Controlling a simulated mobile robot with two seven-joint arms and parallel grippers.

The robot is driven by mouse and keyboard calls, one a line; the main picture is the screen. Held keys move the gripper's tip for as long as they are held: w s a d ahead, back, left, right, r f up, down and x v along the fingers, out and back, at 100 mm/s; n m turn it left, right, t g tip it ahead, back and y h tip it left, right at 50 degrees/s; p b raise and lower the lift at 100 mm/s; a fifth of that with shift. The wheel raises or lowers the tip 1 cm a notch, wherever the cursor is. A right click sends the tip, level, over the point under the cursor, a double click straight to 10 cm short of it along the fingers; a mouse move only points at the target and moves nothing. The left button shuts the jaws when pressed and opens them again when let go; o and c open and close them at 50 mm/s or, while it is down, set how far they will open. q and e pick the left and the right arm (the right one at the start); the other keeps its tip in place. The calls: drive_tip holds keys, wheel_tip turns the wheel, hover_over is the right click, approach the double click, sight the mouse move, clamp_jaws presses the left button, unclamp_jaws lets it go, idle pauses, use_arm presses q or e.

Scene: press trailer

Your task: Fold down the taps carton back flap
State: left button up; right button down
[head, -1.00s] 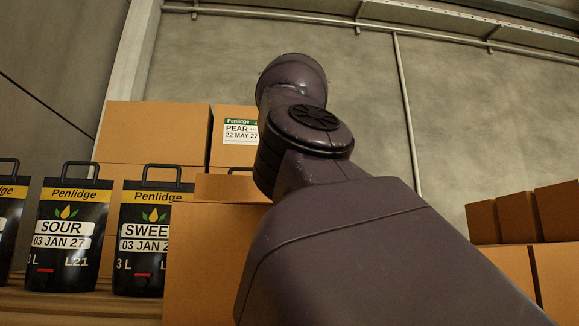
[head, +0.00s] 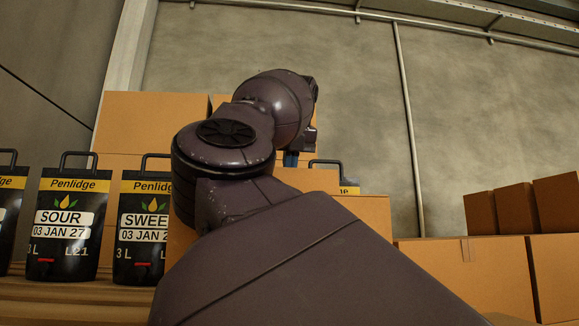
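An orange-brown carton (head: 368,210) stands in the middle of the head view, mostly hidden behind my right arm. It looks like the taps carton, but I see no label on it. An upright cardboard panel (head: 307,179), likely a flap, shows above its top edge. My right arm comes in from the lower right and covers much of the carton. Only a small bluish part, likely of my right gripper (head: 291,159), shows beyond the wrist near the panel. Its fingers are hidden, and I cannot tell whether it touches the panel. My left gripper is out of view.
Black Penlidge pouches with handles, SOUR (head: 66,226) and SWEET (head: 142,228), stand left of the carton. Another black pouch (head: 349,187) shows behind the panel. Large cartons (head: 150,118) are stacked behind, and more cartons (head: 470,275) stand at right. A wall closes the back.

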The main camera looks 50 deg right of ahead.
sight(294, 175)
drive_tip(key=shift+s+a+f+b, duration=0.1)
drive_tip(key=shift+s+a+b, duration=0.55)
drive_tip(key=shift+s, duration=0.15)
drive_tip(key=shift+s+a+r+b, duration=0.1)
drive_tip(key=shift+s+a+b, duration=0.5)
drive_tip(key=shift+s, duration=0.25)
drive_tip(key=shift+s+a+f+b, duration=0.1)
drive_tip(key=shift+s+a+b, duration=0.4)
drive_tip(key=shift+s+b, duration=0.25)
drive_tip(key=shift+s+a+b, duration=0.25)
drive_tip(key=shift+s+a, duration=0.15)
drive_tip(key=shift+s, duration=0.2)
drive_tip(key=shift+s+a+b, duration=0.25)
drive_tip(key=shift+s+a, duration=0.15)
drive_tip(key=shift+s, duration=0.2)
drive_tip(key=f+b, duration=0.1)
drive_tip(key=s+f+b, duration=0.1)
drive_tip(key=a+b, duration=0.1)
drive_tip(key=shift+s+a+f, duration=0.1)
drive_tip(key=shift+s+f, duration=0.15)
drive_tip(key=shift+f, duration=0.15)
